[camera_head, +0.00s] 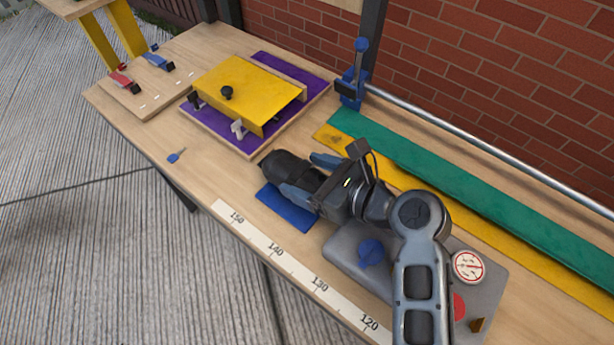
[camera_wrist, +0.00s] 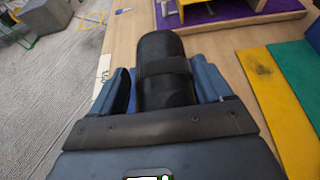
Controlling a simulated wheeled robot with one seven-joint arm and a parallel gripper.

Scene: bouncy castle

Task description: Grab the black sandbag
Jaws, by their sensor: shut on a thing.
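The black sandbag (camera_wrist: 163,62) is a dark cylinder-like bag with a strap across it. It lies between the two blue-grey fingers of my gripper (camera_wrist: 165,90) in the wrist view. In the head view, my gripper (camera_head: 308,180) is shut on the sandbag (camera_head: 283,166), whose far end sticks out past the fingertips. The bag is over or next to a blue mat (camera_head: 287,208) on the wooden table; I cannot tell whether it touches the table. The near part of the bag is hidden by my gripper.
A yellow panel (camera_head: 248,88) on a purple board (camera_head: 235,133) stands beyond the bag. Yellow (camera_head: 333,137) and green (camera_head: 400,154) strips lie to the right. A small blue key-like piece (camera_head: 176,155) lies near the front edge. A grey plate (camera_head: 345,252) is under my arm.

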